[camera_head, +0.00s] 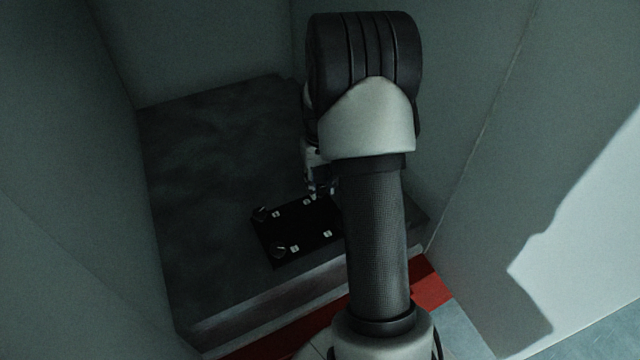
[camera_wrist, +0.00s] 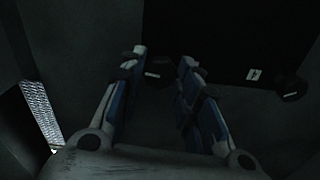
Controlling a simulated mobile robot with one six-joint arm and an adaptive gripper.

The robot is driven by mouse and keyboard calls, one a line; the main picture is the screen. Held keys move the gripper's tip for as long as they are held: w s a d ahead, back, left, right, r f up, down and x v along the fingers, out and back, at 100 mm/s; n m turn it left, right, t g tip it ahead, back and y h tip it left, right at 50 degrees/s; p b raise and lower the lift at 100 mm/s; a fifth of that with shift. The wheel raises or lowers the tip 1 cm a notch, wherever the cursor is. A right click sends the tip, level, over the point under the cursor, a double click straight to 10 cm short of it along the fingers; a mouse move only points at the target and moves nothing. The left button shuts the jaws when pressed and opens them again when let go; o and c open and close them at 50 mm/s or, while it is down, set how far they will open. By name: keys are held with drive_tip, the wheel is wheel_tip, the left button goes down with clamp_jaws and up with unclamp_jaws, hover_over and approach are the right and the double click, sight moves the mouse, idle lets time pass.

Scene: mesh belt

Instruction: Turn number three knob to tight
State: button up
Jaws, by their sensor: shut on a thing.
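A black panel (camera_head: 300,232) with several round dark knobs and small white labels lies on the dark counter. One knob (camera_head: 262,213) is at its far left corner and another knob (camera_head: 278,251) at its near left. My gripper (camera_head: 319,188) is at the panel's far right edge, partly hidden by my arm. In the wrist view, my gripper (camera_wrist: 162,62) has its two blue-and-white fingers on either side of a dark knob (camera_wrist: 157,73) and is shut on it. Another knob (camera_wrist: 291,88) sits to the right beside a white label (camera_wrist: 254,74). The numbers are too small to read, so I cannot tell which knob is number three.
The dark counter (camera_head: 205,180) is clear left of and behind the panel. Grey walls (camera_head: 60,180) close in on the left, back and right. A red strip (camera_head: 430,288) runs along the floor below the counter's front edge.

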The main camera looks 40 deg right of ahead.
sight(320, 188)
drive_tip(key=m, duration=0.4)
drive_tip(key=shift+m, duration=0.3)
idle(0.3)
drive_tip(key=o, duration=1.1)
wheel_tip(320, 188, up, 12)
drive_tip(key=shift+r, duration=0.1)
idle(0.4)
